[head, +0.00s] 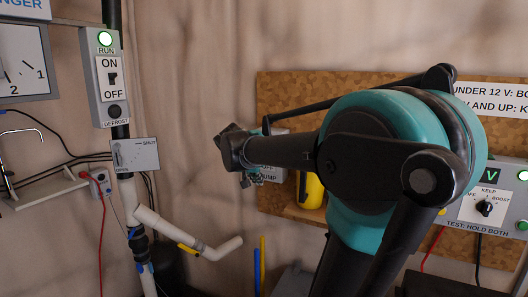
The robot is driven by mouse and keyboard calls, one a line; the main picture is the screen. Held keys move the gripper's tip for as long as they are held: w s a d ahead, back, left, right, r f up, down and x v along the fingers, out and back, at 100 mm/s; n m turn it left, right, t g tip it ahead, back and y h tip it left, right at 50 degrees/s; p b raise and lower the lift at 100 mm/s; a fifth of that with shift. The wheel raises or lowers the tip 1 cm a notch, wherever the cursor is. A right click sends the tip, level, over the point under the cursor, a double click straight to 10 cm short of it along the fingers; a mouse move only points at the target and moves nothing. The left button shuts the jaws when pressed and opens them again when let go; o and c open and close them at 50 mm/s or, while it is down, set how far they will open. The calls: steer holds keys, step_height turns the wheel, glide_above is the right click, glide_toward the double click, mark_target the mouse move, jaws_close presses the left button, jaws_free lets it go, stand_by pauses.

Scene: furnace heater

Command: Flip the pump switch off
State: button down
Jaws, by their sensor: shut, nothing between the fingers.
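The pump switch box (276,175) is a small pale panel on the cork board in the head view, mostly hidden behind my arm. Parts of the letters OFF and PUMP show on its lower part. The switch lever is hidden, so I cannot tell its position. My gripper (251,180) is a small dark shape at the left end of my arm, in front of the box's left edge. It is shut and holds nothing that I can see. I cannot tell whether it touches the box.
A grey ON/OFF box (103,77) with a lit green RUN lamp hangs on the left wall. Below it is a SHUT/OPEN valve plate (134,155). White pipes (188,235) run below. A voltmeter box (488,207) with a KEEP/BOOST knob sits at right. A yellow object (311,190) stands behind my arm.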

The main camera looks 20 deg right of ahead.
steer(key=w+r+m+t+h, duration=0.1)
steer(key=w+r, duration=0.5)
steer(key=r, duration=0.6)
steer(key=shift+d+r+m+h, duration=0.2)
steer(key=shift+r+m+h, duration=0.2)
steer(key=shift+m, duration=0.3)
steer(key=x, duration=1)
steer(key=shift+w, duration=0.2)
